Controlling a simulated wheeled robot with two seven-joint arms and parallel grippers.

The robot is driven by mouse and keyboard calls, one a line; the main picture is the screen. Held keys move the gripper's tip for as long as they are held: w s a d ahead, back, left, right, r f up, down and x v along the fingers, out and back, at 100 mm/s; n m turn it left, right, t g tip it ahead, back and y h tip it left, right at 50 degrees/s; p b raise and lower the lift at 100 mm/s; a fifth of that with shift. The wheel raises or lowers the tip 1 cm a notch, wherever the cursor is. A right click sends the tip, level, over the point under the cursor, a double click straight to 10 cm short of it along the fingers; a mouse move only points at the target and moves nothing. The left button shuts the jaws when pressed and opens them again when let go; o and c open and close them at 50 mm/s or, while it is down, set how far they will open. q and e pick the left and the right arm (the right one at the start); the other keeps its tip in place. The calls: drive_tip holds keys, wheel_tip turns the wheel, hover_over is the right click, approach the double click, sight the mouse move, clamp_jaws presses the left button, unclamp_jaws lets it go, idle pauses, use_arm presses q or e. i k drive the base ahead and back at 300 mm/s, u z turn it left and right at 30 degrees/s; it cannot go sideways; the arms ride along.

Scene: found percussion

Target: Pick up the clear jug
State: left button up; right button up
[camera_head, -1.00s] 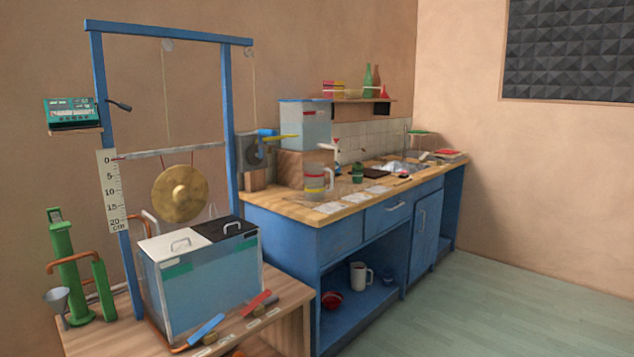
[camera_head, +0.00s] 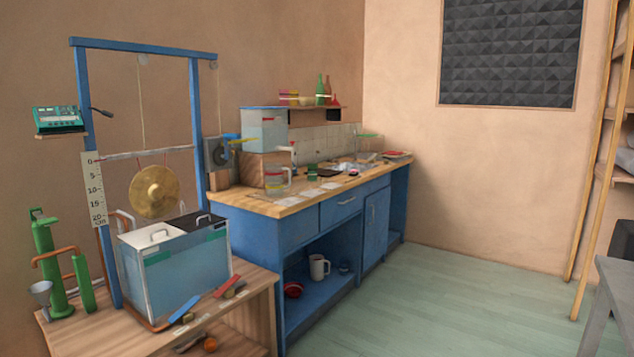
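A clear jug (camera_head: 274,180) with red and yellow bands stands upright on the wooden counter (camera_head: 290,203), near its front left part, with its handle to the right. It stands in front of a wooden block that bears a clear water tank (camera_head: 264,130). A white jug or mug (camera_head: 318,267) stands on the open shelf under the counter. Neither of my grippers shows in the head view.
A low wooden table (camera_head: 255,280) with a water-filled tank (camera_head: 175,265) and a blue frame with a hanging gong (camera_head: 156,192) stands at the left. The green floor (camera_head: 430,310) is clear. A wooden ladder-like rack (camera_head: 592,180) and a grey table (camera_head: 605,285) are at the right.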

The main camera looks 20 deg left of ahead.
sight(273, 172)
drive_tip(key=i, duration=2.1)
drive_tip(key=u, duration=0.95)
drive_tip(key=i, duration=1.45)
drive_tip(key=u, duration=1.3)
